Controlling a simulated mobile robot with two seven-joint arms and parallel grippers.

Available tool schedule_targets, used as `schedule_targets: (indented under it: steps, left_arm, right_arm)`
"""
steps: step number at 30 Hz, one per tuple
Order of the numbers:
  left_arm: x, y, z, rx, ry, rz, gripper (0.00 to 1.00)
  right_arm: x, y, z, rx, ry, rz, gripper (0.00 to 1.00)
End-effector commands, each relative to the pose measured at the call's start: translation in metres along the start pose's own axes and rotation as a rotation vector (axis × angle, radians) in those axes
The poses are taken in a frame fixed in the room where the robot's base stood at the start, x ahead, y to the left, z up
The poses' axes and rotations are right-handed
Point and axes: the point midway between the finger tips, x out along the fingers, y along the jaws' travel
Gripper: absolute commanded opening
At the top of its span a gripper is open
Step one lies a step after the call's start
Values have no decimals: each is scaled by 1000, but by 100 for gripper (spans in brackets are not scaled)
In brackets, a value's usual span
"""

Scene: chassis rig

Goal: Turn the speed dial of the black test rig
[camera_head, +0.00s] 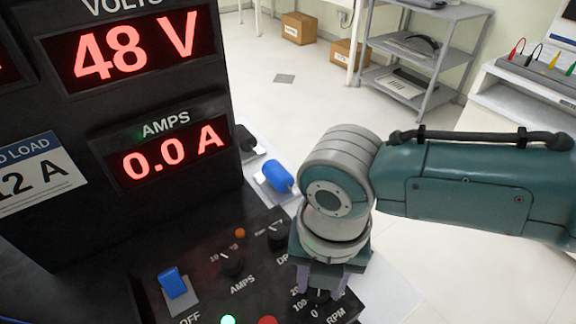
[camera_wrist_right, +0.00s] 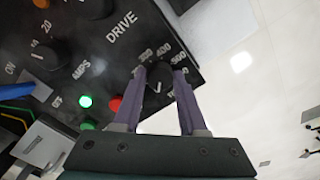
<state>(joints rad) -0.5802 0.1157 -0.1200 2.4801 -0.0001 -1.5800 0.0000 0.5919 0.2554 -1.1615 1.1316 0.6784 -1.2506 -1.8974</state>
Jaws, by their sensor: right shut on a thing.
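The black test rig (camera_head: 120,220) stands at the left, with red displays reading 48 V and 0.0 A. Its speed dial (camera_head: 318,295), a black knob marked RPM, is at the front right of the sloping panel. My right gripper (camera_head: 325,285) reaches down over it and hides most of it. In the right wrist view the two purple-grey fingers stand on either side of the dial (camera_wrist_right: 159,78), shut on it. Scale numbers show around the knob, partly covered by the fingers. My left gripper is not in view.
The panel also holds an AMPS knob (camera_head: 231,263), a DRIVE knob (camera_head: 278,236), a blue switch (camera_head: 173,282), a green light (camera_head: 228,320) and a red button (camera_head: 267,320). A grey shelf (camera_head: 455,12) stands behind on open white floor.

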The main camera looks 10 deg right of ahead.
Motion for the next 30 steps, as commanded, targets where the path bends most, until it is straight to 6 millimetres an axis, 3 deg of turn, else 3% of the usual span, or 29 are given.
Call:
schedule_targets:
  steps: [4,5,12,22,30]
  left_arm:
    - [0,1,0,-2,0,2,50]
    - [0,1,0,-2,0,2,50]
    - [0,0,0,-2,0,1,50]
    - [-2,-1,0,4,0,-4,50]
    - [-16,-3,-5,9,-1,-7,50]
  right_arm:
    - [1,-1,0,-2,-1,-2,0]
    - [1,-1,0,-1,-1,-2,42]
    - [0,0,0,0,-1,-1,70]
    - [-5,0,0,0,-1,0,71]
    - [-54,0,1,-2,-3,2,71]
